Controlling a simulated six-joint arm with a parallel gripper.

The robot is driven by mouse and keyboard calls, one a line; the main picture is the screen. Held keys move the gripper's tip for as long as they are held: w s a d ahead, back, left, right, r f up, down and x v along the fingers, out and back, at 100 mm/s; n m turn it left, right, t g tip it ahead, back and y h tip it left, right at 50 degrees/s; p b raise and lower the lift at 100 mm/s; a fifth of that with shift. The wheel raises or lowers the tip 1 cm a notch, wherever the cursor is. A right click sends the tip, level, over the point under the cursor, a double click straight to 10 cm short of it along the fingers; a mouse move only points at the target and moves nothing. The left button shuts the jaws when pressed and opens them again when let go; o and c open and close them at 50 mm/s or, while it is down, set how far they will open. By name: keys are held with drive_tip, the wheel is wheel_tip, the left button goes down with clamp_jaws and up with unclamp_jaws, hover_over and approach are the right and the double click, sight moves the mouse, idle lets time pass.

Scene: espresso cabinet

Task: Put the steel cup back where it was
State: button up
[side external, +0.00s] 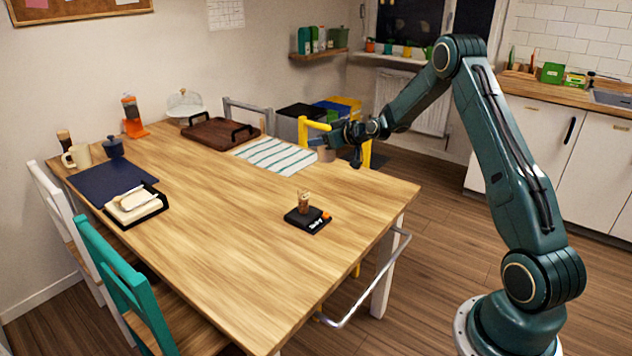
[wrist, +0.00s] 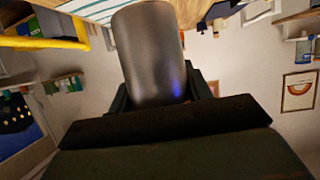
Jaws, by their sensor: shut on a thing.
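The steel cup (wrist: 148,52) fills the upper middle of the wrist view as a plain grey metal cylinder. My gripper (wrist: 160,95) is shut on it, with dark jaw parts at both sides of the cup. The cup's far end reaches the top edge of the wrist view. In the side view my gripper (side external: 332,140) is at the table's far right edge, near the striped cloth. The cup (side external: 325,153) shows there small and partly hidden by the gripper. I cannot tell whether it touches the table.
The wooden table (side external: 225,235) has free room in its middle. A striped cloth (side external: 274,156) and brown tray (side external: 221,133) lie at the back. A small glass (side external: 304,202) stands on a black scale (side external: 307,221) near the right front. A yellow chair (side external: 303,131) is close behind my gripper.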

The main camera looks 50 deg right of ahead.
drive_tip(key=s+d+r+y, duration=0.1)
drive_tip(key=s+d, duration=0.4)
drive_tip(key=s, duration=0.1)
drive_tip(key=shift+d+n, duration=0.25)
drive_tip(key=shift+n, duration=0.15)
drive_tip(key=shift+f, duration=0.1)
wheel_tip(320, 180, down, 16)
drive_tip(key=shift+f, duration=0.1)
drive_tip(key=shift+f, duration=1.8)
drive_tip(key=shift+f, duration=0.1)
drive_tip(key=o, duration=1)
